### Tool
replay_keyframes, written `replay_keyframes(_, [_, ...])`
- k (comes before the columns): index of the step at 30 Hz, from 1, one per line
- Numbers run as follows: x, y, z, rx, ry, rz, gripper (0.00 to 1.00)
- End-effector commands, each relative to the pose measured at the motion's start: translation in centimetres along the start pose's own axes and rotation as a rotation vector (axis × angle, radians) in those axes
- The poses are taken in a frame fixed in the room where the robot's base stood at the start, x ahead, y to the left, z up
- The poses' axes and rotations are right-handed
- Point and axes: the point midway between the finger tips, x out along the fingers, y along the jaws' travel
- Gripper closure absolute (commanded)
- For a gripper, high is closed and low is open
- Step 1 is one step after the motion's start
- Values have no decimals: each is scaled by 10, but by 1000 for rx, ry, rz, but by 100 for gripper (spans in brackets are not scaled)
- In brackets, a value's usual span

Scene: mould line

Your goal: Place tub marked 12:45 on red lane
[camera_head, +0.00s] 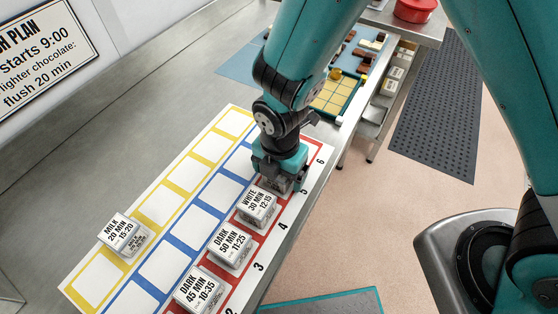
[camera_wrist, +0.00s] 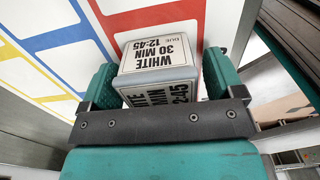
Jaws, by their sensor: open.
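The tub marked WHITE 30 MIN, due 12:45 (camera_wrist: 155,55) sits between my gripper's two teal fingers in the wrist view, with its label facing up. My gripper (camera_wrist: 160,82) is open around it. In the head view my gripper (camera_head: 278,168) is low over the red lane (camera_head: 305,162) near number 5 and hides most of this tub. The tub appears to be at the board in that red cell; exact contact is hidden.
On the red lane stand a WHITE 12:15 tub (camera_head: 257,206), close to my gripper, a DARK 11:25 tub (camera_head: 230,245) and a DARK 10:35 tub (camera_head: 200,289). A MILK 15:20 tub (camera_head: 121,233) is on the yellow lane (camera_head: 160,208). The blue lane (camera_head: 200,223) looks empty.

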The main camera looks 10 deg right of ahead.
Motion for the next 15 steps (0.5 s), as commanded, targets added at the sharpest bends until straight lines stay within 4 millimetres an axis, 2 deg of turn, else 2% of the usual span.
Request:
replay_keyframes(5, [-24,1,0,0,-1,6,13])
replay_keyframes(15, [-97,1,0,0,-1,6,13])
